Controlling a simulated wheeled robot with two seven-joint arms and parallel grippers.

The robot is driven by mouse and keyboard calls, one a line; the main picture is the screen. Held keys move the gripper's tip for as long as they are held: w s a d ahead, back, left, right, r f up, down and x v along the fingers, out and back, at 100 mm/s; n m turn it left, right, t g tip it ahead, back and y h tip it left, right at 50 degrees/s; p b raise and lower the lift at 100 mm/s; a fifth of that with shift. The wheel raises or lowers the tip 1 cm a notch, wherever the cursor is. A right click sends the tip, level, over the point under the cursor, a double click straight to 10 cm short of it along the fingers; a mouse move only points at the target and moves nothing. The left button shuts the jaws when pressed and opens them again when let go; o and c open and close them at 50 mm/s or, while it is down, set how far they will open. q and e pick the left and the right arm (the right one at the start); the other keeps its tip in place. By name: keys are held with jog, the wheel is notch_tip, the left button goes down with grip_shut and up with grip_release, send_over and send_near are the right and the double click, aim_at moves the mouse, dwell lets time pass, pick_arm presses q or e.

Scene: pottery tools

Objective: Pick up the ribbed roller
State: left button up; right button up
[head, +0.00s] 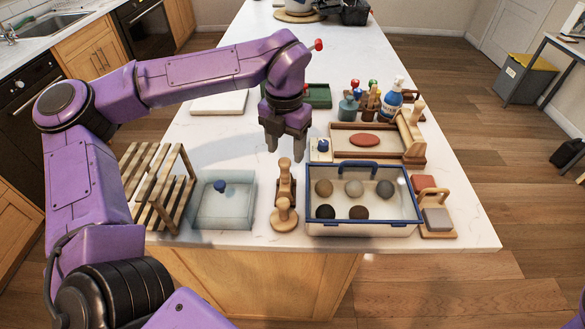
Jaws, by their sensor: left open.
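A wooden roller-like tool (285,188) with light knobbed ends and a darker middle is near the front of the white counter, between a pale translucent slab and a blue-rimmed tray. It looks like the ribbed roller, but its ribs are too small to make out. My left gripper (285,150) is open and empty, pointing down just behind and above the tool's far end. No contact is clear. Another light wooden roller-like piece (411,132) is at the right, by a wooden board. My right gripper is not in view.
The blue-rimmed tray (360,229) holds several round balls. The translucent slab (225,212) bears a blue knob. A slatted wooden rack (150,185) stands left. Bottles (390,101) and a green tray (318,96) are behind. Wood-handled blocks (437,219) lie right of the tray.

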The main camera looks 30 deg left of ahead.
aim_at(285, 171)
pick_arm(q)
jog(key=shift+s+f, duration=0.7)
jog(key=shift+s, duration=0.2)
jog(key=f+p, duration=0.1)
jog(key=f, duration=0.1)
jog(key=w+f+p, duration=0.1)
jog(key=f, duration=0.2)
jog(key=shift+w+d+f, duration=0.15)
jog(key=shift+f, duration=0.15)
jog(key=shift+s+r, duration=0.1)
jog(key=shift+s, duration=0.25)
grip_shut()
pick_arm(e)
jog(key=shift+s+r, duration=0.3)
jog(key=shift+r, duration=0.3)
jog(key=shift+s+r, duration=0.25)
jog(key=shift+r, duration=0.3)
